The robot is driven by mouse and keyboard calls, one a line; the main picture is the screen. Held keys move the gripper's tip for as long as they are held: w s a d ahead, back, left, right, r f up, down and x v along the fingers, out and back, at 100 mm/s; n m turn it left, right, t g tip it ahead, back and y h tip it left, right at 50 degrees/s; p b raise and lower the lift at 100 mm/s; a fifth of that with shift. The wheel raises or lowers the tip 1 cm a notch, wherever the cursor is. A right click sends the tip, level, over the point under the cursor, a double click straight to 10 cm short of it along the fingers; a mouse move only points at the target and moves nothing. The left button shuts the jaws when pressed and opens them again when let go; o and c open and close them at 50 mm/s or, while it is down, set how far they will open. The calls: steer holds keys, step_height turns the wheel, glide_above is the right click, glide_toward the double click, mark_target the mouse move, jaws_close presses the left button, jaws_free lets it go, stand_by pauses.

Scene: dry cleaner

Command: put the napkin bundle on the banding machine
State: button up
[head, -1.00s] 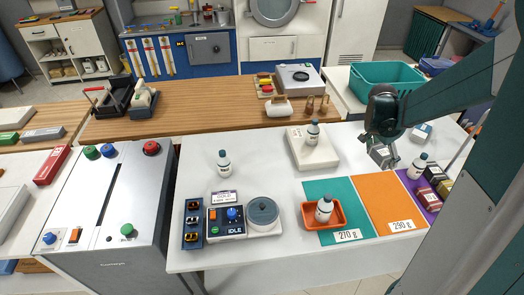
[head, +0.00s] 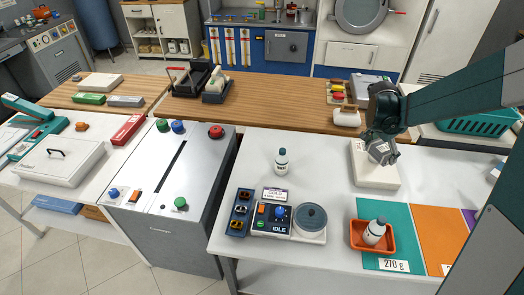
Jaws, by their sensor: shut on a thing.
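My gripper (head: 381,152) is in the head view, over the white scale-like block (head: 375,178) on the right white table. Its jaws are shut on a small grey-white thing, too small and covered to name. I cannot tell whether it is the napkin bundle, and I make out no other bundle for certain. No machine carries a readable banding label. A grey floor-standing machine (head: 150,215) with a long dark slot and coloured knobs stands left of the table; it may be the banding machine. Its top is bare apart from the controls.
On the right table stand a bottle (head: 281,161), an IDLE control box (head: 274,219) with a round grey pot (head: 311,216), and an orange tray (head: 388,244) with a bottle in it. The left table holds a white lidded case (head: 60,163) and a teal tool (head: 28,125).

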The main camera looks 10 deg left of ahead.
steer(key=w+a+n+t+y, duration=0.1)
steer(key=w+a+n, duration=0.2)
steer(key=a, duration=1.7)
steer(key=w+a+n+t+y, duration=0.1)
steer(key=w+a+n, duration=0.2)
steer(key=a, duration=1.7)
steer(key=s+a+n+y, duration=0.15)
steer(key=s+a, duration=0.35)
steer(key=a, duration=0.8)
steer(key=s+a+n, duration=0.2)
steer(key=s+a, duration=0.2)
steer(key=a, duration=0.8)
steer(key=s+a+n, duration=0.2)
steer(key=s+a, duration=0.3)
steer(key=a, duration=0.8)
step_height(320, 180, down, 6)
steer(key=shift+d+r, duration=0.1)
steer(key=shift+f+b, duration=0.3)
steer(key=shift+f, duration=2.8)
steer(key=shift+f, duration=0.1)
